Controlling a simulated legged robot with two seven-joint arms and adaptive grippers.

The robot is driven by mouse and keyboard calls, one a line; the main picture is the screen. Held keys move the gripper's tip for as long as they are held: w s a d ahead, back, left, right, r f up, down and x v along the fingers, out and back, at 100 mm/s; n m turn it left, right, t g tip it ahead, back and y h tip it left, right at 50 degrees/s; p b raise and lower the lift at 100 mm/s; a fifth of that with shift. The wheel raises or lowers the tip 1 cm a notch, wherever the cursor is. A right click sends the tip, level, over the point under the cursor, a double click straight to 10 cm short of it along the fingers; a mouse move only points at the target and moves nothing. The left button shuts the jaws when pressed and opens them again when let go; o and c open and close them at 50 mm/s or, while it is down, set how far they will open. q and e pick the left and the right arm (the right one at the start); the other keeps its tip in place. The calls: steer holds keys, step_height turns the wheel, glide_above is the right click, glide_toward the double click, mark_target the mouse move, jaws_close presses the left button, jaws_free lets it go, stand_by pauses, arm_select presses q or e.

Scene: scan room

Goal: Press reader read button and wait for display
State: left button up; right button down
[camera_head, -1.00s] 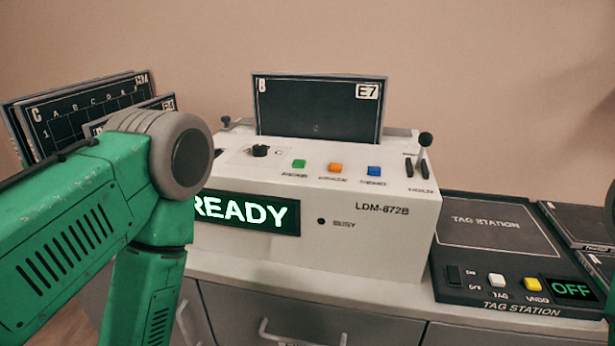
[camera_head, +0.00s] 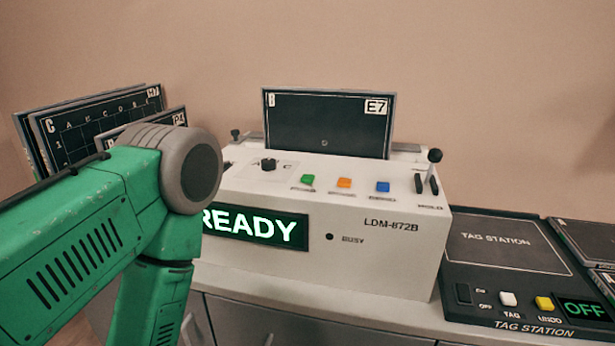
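The white reader (camera_head: 390,255), marked LDM-872B, stands on the counter in the middle. Its display (camera_head: 258,228) reads READY in lit letters, its left end hidden by my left arm. On its top are a green button (camera_head: 308,181), an orange button (camera_head: 344,183) and a blue button (camera_head: 383,186); their labels are too small to read surely. A dark plate marked B and E7 (camera_head: 328,124) stands upright in the reader. The BUSY lamp (camera_head: 330,237) is dark. My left arm covers the left foreground, but its gripper is out of view. My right gripper is not in view.
A black tag station (camera_head: 497,262) lies to the right, with white (camera_head: 508,299) and yellow (camera_head: 544,303) buttons and a display reading OFF (camera_head: 584,308). A black knob (camera_head: 268,164) and a lever (camera_head: 434,157) rise from the reader. Several dark plates (camera_head: 90,125) stand at left.

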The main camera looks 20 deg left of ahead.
arm_select(q)
jaws_close()
stand_by(1.2)
